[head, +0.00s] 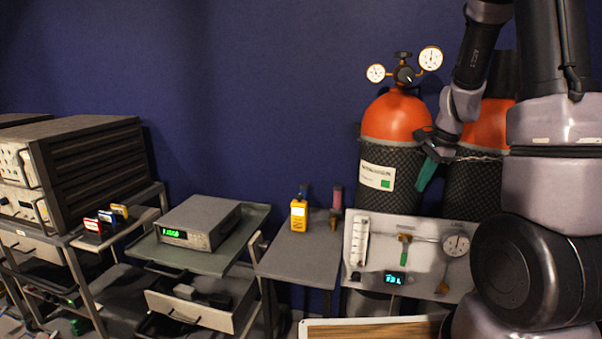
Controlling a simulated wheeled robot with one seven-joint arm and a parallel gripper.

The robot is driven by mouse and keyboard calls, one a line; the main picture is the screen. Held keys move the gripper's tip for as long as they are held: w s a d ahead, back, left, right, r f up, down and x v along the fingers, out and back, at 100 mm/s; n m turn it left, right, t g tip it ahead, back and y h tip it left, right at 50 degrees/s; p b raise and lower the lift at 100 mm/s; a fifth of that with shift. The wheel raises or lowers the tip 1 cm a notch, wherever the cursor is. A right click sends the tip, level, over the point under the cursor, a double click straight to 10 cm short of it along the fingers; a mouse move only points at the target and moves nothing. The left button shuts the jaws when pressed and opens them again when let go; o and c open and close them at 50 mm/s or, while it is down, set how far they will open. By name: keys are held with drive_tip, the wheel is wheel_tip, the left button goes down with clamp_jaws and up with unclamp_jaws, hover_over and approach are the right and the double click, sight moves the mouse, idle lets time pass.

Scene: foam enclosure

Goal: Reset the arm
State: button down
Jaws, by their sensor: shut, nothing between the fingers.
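My arm comes down along the right side of the head view. My gripper (424,182) has green fingers and points down and to the left. It is shut with nothing in it. It hangs in front of the black mesh-wrapped lower part of the orange-topped gas cylinder (396,118), above the white gauge panel (413,228). I cannot tell how far the fingers are from the cylinder.
A second orange cylinder stands behind my arm, partly hidden. A grey side table (301,261) holds a yellow handheld meter (298,215). A cart with a green-display instrument (201,222) and a rack of equipment (84,170) stand left. A blue wall closes the back.

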drive_tip(key=s+a+r+n+t, duration=0.1)
drive_tip(key=s+a+r+n, duration=0.2)
drive_tip(key=s+r, duration=0.35)
drive_tip(key=s+a+r+n+t, duration=0.1)
drive_tip(key=s+a+r+n, duration=0.25)
drive_tip(key=r, duration=0.55)
drive_tip(key=s+a+r+n+t, duration=0.2)
drive_tip(key=s+r+n, duration=0.3)
drive_tip(key=s, duration=0.5)
drive_tip(key=shift+s+a+r+n+t, duration=0.3)
drive_tip(key=shift+a+r+n+t, duration=0.1)
drive_tip(key=shift+r, duration=0.35)
drive_tip(key=shift+d, duration=0.1)
